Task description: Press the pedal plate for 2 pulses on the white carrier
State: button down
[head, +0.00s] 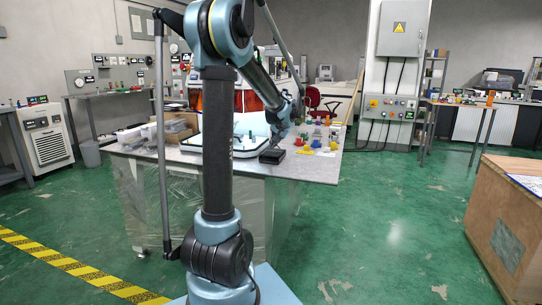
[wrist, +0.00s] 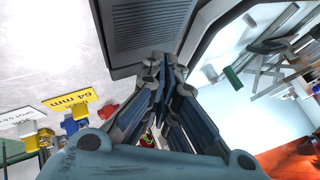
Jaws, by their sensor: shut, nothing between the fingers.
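The pedal plate (head: 271,156) is a dark, flat block on the grey worktable, near its front edge. In the wrist view its ribbed dark top (wrist: 150,28) fills the upper middle. My gripper (head: 277,142) is just above it in the head view, pointing down. In the wrist view my gripper (wrist: 163,62) has its fingertips together, empty, at the plate's near edge. I cannot tell whether they touch it. A white-rimmed, pale blue piece (head: 250,124), possibly the white carrier, stands behind and left of the pedal; its rim runs beside the plate in the wrist view.
Right of the pedal stand small coloured pieces, among them a yellow "64 mm" tag (wrist: 70,103) and a red piece (wrist: 108,111). A wooden crate (head: 510,220) stands at the far right; green floor lies open between.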

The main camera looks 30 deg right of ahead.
aim_at(275, 152)
jog(key=shift+w+d+r, duration=0.15)
jog(key=shift+r, duration=2.05)
jog(key=shift+r, duration=0.1)
jog(key=r, duration=0.3)
jog(key=shift+w+d+r, duration=0.15)
jog(key=shift+w+r, duration=0.05)
jog(key=shift+r, duration=0.05)
jog(key=shift+f, duration=0.1)
dwell(0.3)
jog(key=shift+s+a+f, duration=0.1)
jog(key=shift+f, duration=1.35)
jog(key=shift+s+a+f, duration=0.1)
jog(key=shift+a+f, duration=0.05)
jog(key=shift+f, duration=1.25)
jog(key=shift+s+a+f, duration=0.1)
jog(key=shift+f, duration=1.35)
